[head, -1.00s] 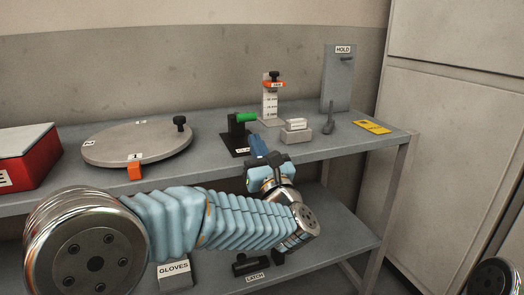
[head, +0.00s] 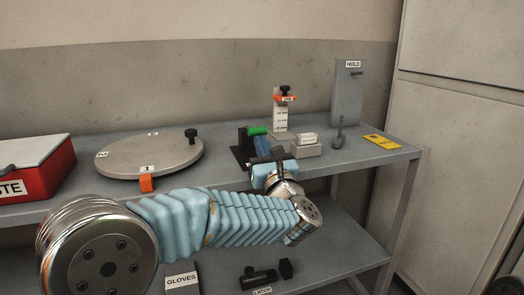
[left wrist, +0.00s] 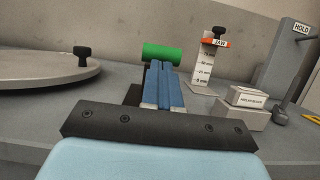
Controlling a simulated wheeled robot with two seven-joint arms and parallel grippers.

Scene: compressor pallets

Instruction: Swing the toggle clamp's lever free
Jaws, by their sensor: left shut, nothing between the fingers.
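The toggle clamp (head: 241,152) is a black stand on the bench top, with a green lever grip (head: 257,131) lying roughly level and pointing right. My left gripper (head: 261,143) is shut and empty. Its blue fingers are in front of the clamp, just below the green grip. In the left wrist view, the fingertips (left wrist: 160,66) point at the green grip (left wrist: 165,50) and overlap its lower edge. Whether they touch it I cannot tell. The fingers hide much of the clamp's black body there. My right gripper is not in view.
Left of the clamp is a round grey turntable (head: 125,162) with a black knob. Right are a marked white gauge (head: 281,118), a small grey block (head: 307,149), a grey HOLD panel (head: 347,95) and a yellow card (head: 381,142). A red bin (head: 60,172) stands far left.

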